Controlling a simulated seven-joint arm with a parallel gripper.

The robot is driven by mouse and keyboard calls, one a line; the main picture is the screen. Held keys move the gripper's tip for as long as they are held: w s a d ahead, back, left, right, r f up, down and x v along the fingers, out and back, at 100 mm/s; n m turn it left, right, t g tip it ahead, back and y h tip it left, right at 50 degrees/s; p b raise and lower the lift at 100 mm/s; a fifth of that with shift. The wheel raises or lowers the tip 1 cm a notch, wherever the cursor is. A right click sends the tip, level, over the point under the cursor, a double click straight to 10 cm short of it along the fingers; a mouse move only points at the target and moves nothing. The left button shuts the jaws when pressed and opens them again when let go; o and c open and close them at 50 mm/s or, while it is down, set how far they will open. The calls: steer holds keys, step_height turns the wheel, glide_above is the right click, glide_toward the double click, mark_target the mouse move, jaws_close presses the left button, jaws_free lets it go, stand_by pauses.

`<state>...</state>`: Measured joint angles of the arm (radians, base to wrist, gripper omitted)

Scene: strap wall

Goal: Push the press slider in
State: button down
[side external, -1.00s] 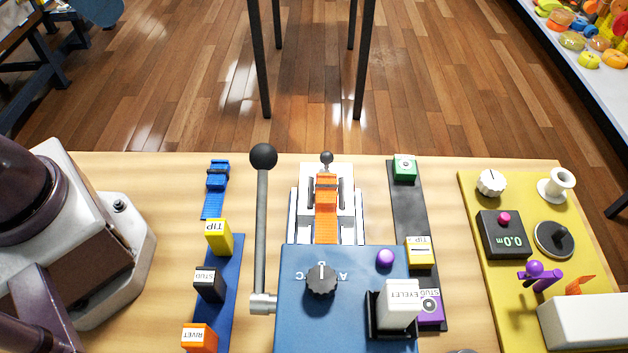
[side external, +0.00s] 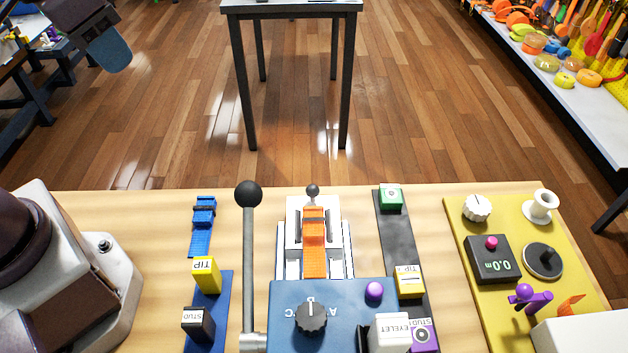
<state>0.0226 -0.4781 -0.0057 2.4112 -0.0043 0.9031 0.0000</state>
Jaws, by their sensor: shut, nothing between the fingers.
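The press slider (side external: 295,211) is a white carriage with a small grey ball knob (side external: 312,190) at its far end. It sticks out from the far side of the blue press block (side external: 290,293), on a white base with rails. An orange strap (side external: 314,262) lies along the slider and runs toward the block. A tall lever with a black ball (side external: 248,194) stands at the press's left. Part of my arm shows at the left edge.
A blue strap (side external: 203,212) and a rack with TIP (side external: 206,273) and STUD blocks stand left. A dark strip (side external: 391,232) with green and yellow blocks lies right. A yellow board (side external: 467,239) holds knobs and a gauge. Bare wood surrounds the slider's far end.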

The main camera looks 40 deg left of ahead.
steer(key=w+d+f+n+g+h, duration=0.1)
steer(key=w+d+f+n+g, duration=0.15)
steer(key=w+f, duration=0.45)
steer(key=w+d+f+n+g, duration=0.2)
steer(key=w+d+f, duration=0.15)
steer(key=w, duration=0.75)
steer(key=w+d+f+n+g+h, duration=0.1)
steer(key=w+d+f+n+g, duration=0.15)
steer(key=w+f, duration=0.4)
steer(key=shift+t, duration=0.3)
steer(key=s+d+f, duration=0.1)
steer(key=f, duration=0.1)
steer(key=s+d+f, duration=0.1)
steer(key=f, duration=0.2)
steer(key=s+d+f, duration=0.1)
steer(key=d+f, duration=0.1)
steer(key=f, duration=0.1)
steer(key=shift+s+d+f, duration=0.15)
steer(key=shift+s+d, duration=0.15)
steer(key=shift+s, duration=0.2)
steer(key=s+d, duration=0.8)
steer(key=shift+s+d, duration=0.2)
